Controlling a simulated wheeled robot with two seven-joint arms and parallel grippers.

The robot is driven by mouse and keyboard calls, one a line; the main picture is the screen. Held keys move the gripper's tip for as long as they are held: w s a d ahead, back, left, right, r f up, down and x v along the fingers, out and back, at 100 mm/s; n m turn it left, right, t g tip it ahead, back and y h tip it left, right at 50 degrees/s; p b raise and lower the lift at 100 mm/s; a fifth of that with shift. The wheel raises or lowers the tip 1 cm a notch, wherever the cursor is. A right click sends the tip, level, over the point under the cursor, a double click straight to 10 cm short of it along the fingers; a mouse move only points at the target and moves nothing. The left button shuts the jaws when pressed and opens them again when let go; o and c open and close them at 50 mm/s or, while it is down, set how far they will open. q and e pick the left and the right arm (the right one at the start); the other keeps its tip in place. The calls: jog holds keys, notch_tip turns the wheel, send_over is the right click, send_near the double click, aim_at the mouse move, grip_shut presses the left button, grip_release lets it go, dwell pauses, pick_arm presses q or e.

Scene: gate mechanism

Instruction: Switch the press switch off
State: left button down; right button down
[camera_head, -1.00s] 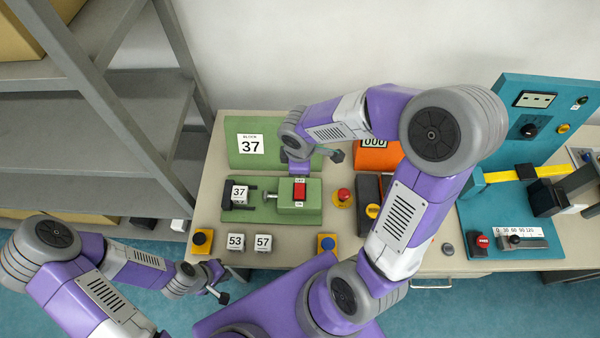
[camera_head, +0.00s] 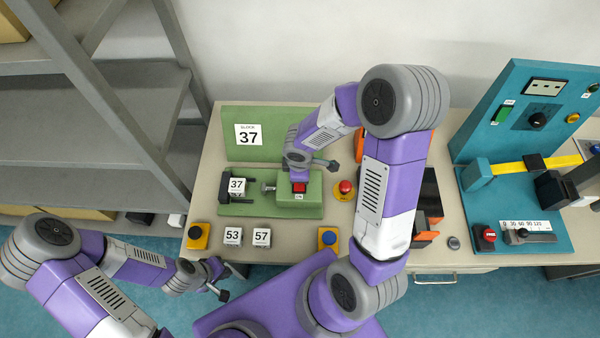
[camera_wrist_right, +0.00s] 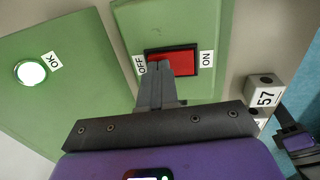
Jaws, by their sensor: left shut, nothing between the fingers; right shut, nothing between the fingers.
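The press switch (camera_head: 299,188) is a red rocker on the green press base (camera_head: 265,208). In the right wrist view the red rocker (camera_wrist_right: 188,60) lies between an OFF label (camera_wrist_right: 140,65) and an ON label (camera_wrist_right: 207,58). My right gripper (camera_wrist_right: 162,72) is shut and empty, its fingertips over the OFF side of the rocker. They cover part of it, and I cannot tell whether they touch it. In the head view my right wrist hides the fingertips. My left gripper (camera_head: 222,291) is shut and empty, low at the left, in front of the table edge.
A lit OK lamp (camera_wrist_right: 30,72) shows on the green panel. Blocks marked 53 (camera_head: 232,237) and 57 (camera_head: 262,237) stand at the front, with a block marked 37 (camera_head: 237,186) in the press. A red button (camera_head: 345,187) is close on the right.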

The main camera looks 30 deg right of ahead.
jog(key=shift+p, duration=0.9)
jog(key=shift+w+f+g, duration=0.1)
jog(key=shift+g, duration=0.2)
jog(key=shift+s+a+b, duration=0.15)
jog(key=shift+s+b, duration=0.15)
jog(key=shift+b, duration=0.1)
jog(key=shift+s+a, duration=0.25)
jog(key=shift+s, duration=0.15)
